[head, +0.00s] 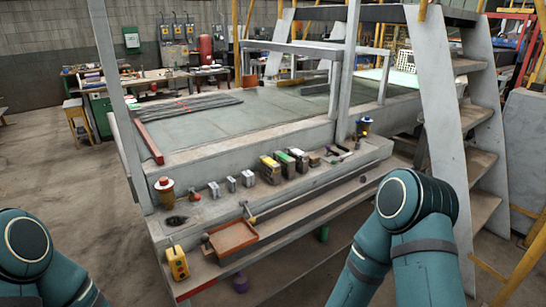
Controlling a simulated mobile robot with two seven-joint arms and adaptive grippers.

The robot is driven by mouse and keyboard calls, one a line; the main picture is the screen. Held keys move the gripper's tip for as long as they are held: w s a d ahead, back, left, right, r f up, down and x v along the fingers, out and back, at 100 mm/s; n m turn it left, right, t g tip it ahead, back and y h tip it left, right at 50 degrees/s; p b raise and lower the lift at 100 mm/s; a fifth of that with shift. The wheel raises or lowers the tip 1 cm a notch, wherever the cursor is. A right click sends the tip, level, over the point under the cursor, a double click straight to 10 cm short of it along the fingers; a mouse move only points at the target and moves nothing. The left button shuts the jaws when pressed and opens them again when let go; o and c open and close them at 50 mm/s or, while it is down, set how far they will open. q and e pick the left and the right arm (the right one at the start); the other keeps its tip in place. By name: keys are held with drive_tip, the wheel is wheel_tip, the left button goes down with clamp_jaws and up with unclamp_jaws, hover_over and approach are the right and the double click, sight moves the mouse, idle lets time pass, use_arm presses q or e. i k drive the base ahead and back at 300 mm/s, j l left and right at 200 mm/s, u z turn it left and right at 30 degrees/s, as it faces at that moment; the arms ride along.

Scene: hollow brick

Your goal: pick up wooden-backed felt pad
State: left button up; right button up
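Several small blocks stand in a row on the ledge of the big grey machine, in the middle of the head view. One is a dark block with a yellow top (270,168), one has a green top (284,163), and one is pale and brownish (299,159). A smaller tan piece (314,159) lies to their right. The wooden-backed felt pad may be among these, but they are too small to tell which it is. Both my arms show at the lower left and lower right, with their grippers out of view.
Metal cubes (231,184) stand left of the blocks; a hammer-like tool (341,157) lies right. An orange-brown tray (233,239) and a yellow box (177,263) sit on the lower step. A grey post (345,70) rises behind the ledge; stairs (480,120) stand right.

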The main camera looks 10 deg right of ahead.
sight(314, 159)
drive_tip(key=i+l+u, duration=0.2)
drive_tip(key=l+u, duration=0.15)
drive_tip(key=l, duration=0.25)
drive_tip(key=i+l+u, duration=0.2)
drive_tip(key=i+l, duration=0.1)
drive_tip(key=l, duration=0.4)
drive_tip(key=i+l+u, duration=0.15)
drive_tip(key=l, duration=0.4)
drive_tip(key=i+l, duration=0.1)
drive_tip(key=l, duration=0.4)
drive_tip(key=i+l+u, duration=0.1)
drive_tip(key=l, duration=0.4)
